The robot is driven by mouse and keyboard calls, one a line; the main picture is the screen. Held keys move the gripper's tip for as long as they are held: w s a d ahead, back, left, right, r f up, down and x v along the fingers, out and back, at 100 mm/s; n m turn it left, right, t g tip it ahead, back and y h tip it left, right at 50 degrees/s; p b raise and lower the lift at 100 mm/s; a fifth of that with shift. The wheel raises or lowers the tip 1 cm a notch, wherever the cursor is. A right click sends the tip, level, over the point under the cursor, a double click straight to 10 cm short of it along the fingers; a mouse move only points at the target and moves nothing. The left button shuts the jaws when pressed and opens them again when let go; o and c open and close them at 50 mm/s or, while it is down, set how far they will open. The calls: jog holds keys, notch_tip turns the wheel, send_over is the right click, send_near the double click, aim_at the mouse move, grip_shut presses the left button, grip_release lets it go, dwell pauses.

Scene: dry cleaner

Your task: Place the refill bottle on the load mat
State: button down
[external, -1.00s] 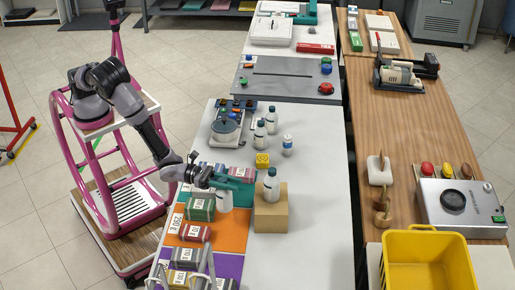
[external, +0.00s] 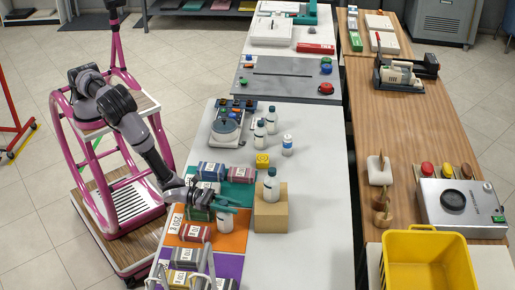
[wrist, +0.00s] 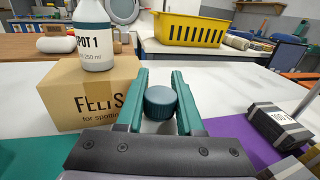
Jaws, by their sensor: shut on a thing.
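My gripper (external: 230,206) is shut on a white bottle (external: 225,222), taken here as the refill bottle, over the right edge of the orange mat (external: 234,243). In the wrist view the bottle's dark teal ribbed cap (wrist: 160,102) sits between the teal fingers (wrist: 158,104); its body is hidden. A teal mat (external: 243,192) and a purple mat (external: 231,268) adjoin the orange one. They carry labelled blocks, and I cannot tell which is the load mat. Whether the bottle touches the surface is unclear.
A cardboard box (external: 271,214) stands just right of the gripper, with a "SPOT 1" bottle (external: 271,186) on top. Several bottles, a yellow block (external: 262,160) and a scale (external: 226,130) stand farther back. The white table (external: 315,215) is clear right of the box.

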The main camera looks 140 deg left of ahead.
jog(key=c, duration=0.5)
grip_release()
jog(key=shift+f, duration=0.15)
jog(key=shift+c, duration=0.2)
